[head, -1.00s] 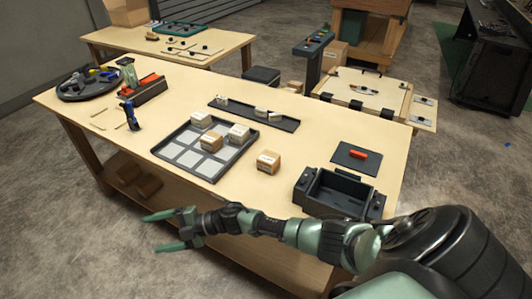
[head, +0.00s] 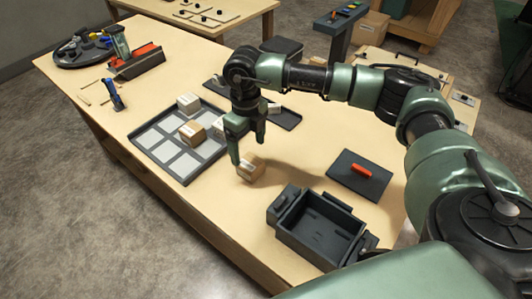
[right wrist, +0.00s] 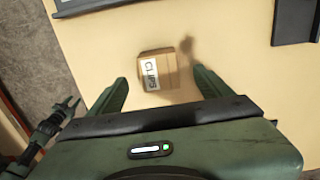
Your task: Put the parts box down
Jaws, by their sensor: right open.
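A small brown cardboard box (head: 251,169) stands on the table to the right of the tray. In the right wrist view the same box (right wrist: 160,70) carries a white label reading CLIPS. My right gripper (head: 248,152) is open above the box, pointing down. In the right wrist view its two fingers (right wrist: 160,92) are spread either side of the box, apart from it. The gripper holds nothing. A dark and green jointed part (right wrist: 45,130), perhaps my left arm, shows at the left edge there; its jaws are unclear.
The divided tray (head: 165,165) holds a few boxes, with several empty light squares. A dark open bin (head: 320,230) stands near the table's front edge. A narrow rail (head: 287,120) lies behind my gripper.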

